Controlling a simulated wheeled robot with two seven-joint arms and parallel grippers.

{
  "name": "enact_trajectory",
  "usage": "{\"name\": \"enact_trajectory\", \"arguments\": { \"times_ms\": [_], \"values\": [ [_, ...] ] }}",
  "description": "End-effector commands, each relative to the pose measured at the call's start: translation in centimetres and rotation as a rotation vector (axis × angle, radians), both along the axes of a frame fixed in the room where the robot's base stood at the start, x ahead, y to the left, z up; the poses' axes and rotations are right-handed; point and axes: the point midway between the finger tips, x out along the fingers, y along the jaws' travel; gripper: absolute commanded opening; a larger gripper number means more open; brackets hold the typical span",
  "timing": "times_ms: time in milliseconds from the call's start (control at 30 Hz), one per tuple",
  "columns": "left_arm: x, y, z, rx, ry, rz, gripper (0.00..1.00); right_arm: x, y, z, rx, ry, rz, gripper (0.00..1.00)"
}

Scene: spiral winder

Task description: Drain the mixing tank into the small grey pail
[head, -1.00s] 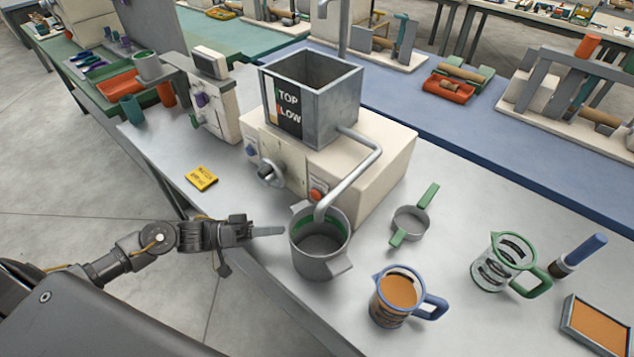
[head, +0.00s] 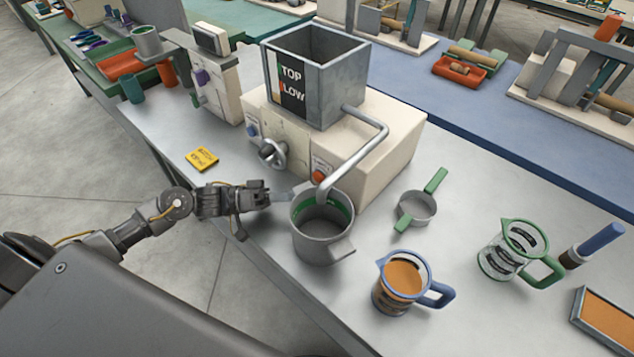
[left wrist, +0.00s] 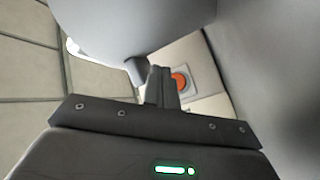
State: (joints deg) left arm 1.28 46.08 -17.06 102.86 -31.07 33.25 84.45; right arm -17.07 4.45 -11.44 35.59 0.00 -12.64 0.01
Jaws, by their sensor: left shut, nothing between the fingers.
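The mixing tank (head: 337,100) is a square, open-topped grey metal box on a cream machine (head: 385,150), with a label reading TOP and LOW. A bent metal pipe (head: 360,158) runs from it down to the small grey pail (head: 322,240). The pail stands upright on the table with the pipe's end at its mouth and a green band inside. An orange button (head: 319,176) is on the machine's front; it also shows in the left wrist view (left wrist: 180,81). My left gripper (head: 284,195) is shut and empty, just left of the pail's rim. My right gripper is out of view.
A blue-rimmed jug (head: 388,300) of orange contents, a green-handled strainer (head: 417,207) and a green-rimmed clear jug (head: 490,262) stand right of the pail. A yellow note (head: 201,158) lies left of the machine.

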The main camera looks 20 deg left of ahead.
Motion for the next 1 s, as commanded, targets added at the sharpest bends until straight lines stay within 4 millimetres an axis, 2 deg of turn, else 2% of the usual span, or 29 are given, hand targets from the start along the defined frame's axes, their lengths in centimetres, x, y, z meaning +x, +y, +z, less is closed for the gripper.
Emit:
{"name": "enact_trajectory", "arguments": {
  "times_ms": [33,100,400,600,1000],
  "values": [
    [0.7,-0.2,-0.3,-0.001,-0.004,0.0,0.0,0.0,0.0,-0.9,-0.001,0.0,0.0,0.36],
    [1.5,-0.5,-0.3,0.0,-0.003,0.0,0.0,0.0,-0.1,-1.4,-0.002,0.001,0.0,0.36],
    [3.6,-1.3,0.0,0.0,0.0,0.0,0.0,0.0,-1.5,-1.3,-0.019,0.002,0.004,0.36],
    [3.9,-1.4,0.0,0.001,0.001,0.0,0.0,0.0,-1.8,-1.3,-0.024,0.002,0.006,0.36],
    [3.9,-1.4,0.0,0.001,0.001,0.0,0.0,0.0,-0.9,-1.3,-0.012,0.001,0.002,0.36]
  ]
}}
